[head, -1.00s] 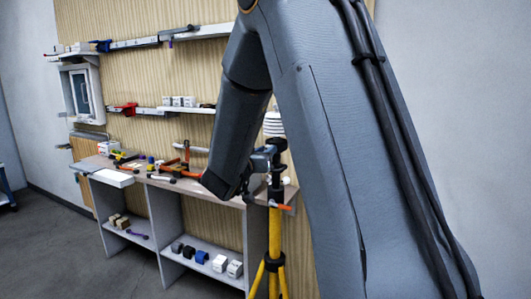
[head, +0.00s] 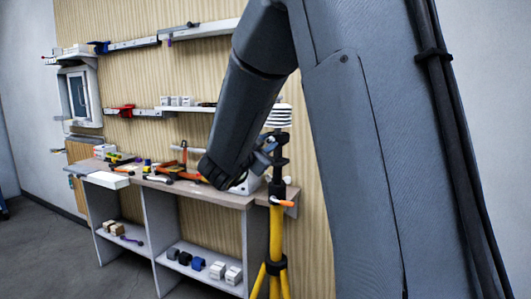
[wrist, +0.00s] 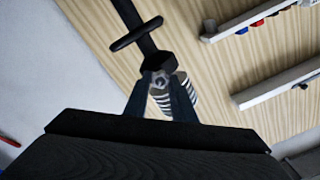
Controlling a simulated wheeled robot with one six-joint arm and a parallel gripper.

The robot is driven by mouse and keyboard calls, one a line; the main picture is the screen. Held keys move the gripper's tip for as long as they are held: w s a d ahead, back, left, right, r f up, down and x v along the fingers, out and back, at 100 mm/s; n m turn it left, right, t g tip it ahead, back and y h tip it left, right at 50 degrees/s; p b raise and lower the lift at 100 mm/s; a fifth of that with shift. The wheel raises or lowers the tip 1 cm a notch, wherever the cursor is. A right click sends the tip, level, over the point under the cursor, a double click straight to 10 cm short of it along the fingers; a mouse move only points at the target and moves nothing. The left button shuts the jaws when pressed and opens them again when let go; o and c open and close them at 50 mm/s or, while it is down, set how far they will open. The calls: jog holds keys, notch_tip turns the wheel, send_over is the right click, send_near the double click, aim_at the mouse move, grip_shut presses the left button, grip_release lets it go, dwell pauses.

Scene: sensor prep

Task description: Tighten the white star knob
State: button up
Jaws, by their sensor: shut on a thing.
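The tripod (head: 276,235) has yellow legs and a black upper post, and stands upright before the workbench. A white ribbed sensor shield (head: 279,117) sits near its top; it shows behind my fingers in the wrist view (wrist: 163,104). My gripper (head: 270,152) is at the black post just below the shield. In the wrist view, its fingers (wrist: 161,76) converge on a small pale knob (wrist: 160,83), which I take to be the white star knob. The fingers cover its sides, and its exact shape is too small to tell. An orange lever (head: 284,202) is lower on the post.
The workbench (head: 225,198) stands close behind the tripod with tools and a white object (head: 245,186) on it. Wall shelves (head: 185,108) hold small boxes. Small blocks lie on the lower shelf (head: 180,247). Open floor (head: 60,245) lies to the left.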

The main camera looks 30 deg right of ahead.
jog(key=m+b, duration=0.4)
jog(key=b, duration=0.1)
jog(key=shift+f+m, duration=0.2)
jog(key=shift+m, duration=0.2)
jog(key=m+b, duration=0.4)
jog(key=shift+w, duration=0.1)
jog(key=m+b, duration=0.4)
jog(key=b, duration=0.2)
jog(key=shift+m+g, duration=0.3)
jog(key=shift+m, duration=0.1)
jog(key=shift+r+m+b, duration=0.1)
jog(key=shift+m+b, duration=0.7)
jog(key=shift+b, duration=0.15)
jog(key=o, duration=1.1)
jog(key=shift+c, duration=0.2)
jog(key=shift+a+r, duration=0.1)
